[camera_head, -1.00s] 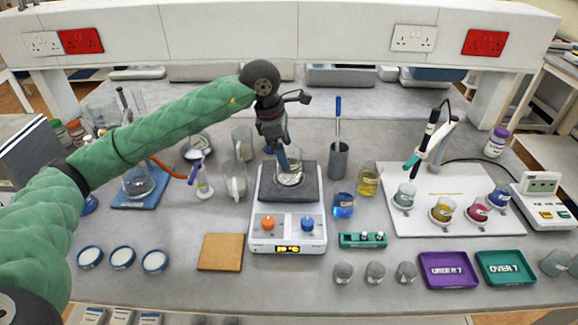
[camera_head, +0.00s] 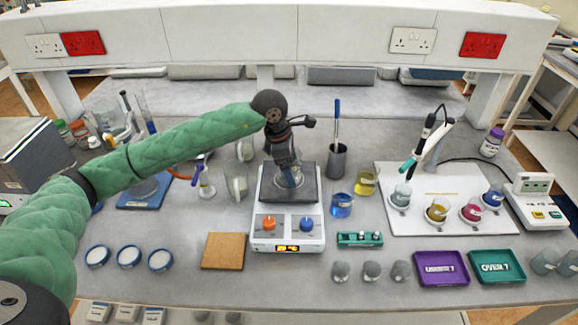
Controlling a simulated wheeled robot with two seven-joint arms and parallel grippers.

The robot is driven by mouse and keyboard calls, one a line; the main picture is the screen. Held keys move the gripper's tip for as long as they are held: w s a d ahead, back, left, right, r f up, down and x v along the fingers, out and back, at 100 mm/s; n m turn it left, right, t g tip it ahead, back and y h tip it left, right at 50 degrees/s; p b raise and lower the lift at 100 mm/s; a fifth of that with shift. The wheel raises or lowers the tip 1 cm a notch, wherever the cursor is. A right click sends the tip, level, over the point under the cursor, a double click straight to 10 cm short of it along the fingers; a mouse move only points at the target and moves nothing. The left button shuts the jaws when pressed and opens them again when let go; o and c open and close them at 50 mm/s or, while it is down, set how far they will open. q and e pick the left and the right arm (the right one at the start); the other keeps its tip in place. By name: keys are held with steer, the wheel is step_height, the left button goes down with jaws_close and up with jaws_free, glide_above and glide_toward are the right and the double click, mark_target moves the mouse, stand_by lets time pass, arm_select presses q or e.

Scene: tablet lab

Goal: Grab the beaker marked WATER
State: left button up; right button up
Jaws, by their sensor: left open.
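My left gripper (camera_head: 287,172) is open and points down over the hotplate stirrer (camera_head: 287,232). A clear glass beaker (camera_head: 289,180) stands on the stirrer's dark top plate. The gripper's fingers are at or just above this beaker and partly hide it. I cannot tell whether they touch it. No WATER label can be read on this beaker or any other. Other clear beakers stand left of the stirrer, one nearer (camera_head: 236,188) and one farther back (camera_head: 245,150). My right gripper is not in view.
Blue (camera_head: 341,206) and yellow (camera_head: 366,183) liquid beakers stand right of the stirrer, below a grey pen cup (camera_head: 336,162). A white board (camera_head: 440,215) holds several coloured beakers. A cork mat (camera_head: 222,251) lies front left. Purple (camera_head: 441,268) and teal (camera_head: 497,266) trays are front right.

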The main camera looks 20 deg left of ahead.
arm_select(q)
steer(key=c, duration=1.2)
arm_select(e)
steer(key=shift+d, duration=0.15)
arm_select(q)
steer(key=shift+r, duration=0.2)
steer(key=shift+r, duration=1.85)
steer(key=shift+s+d+r+b, duration=0.15)
steer(key=shift+s+d+r, duration=1.05)
steer(key=shift+d, duration=0.25)
steer(key=shift+s+d+r+b, duration=0.1)
steer(key=shift+s+d+r, duration=0.95)
steer(key=shift+s+d, duration=0.35)
steer(key=shift+s+d+r+b, duration=0.15)
steer(key=shift+s+d+r, duration=1)
steer(key=shift+d, duration=0.35)
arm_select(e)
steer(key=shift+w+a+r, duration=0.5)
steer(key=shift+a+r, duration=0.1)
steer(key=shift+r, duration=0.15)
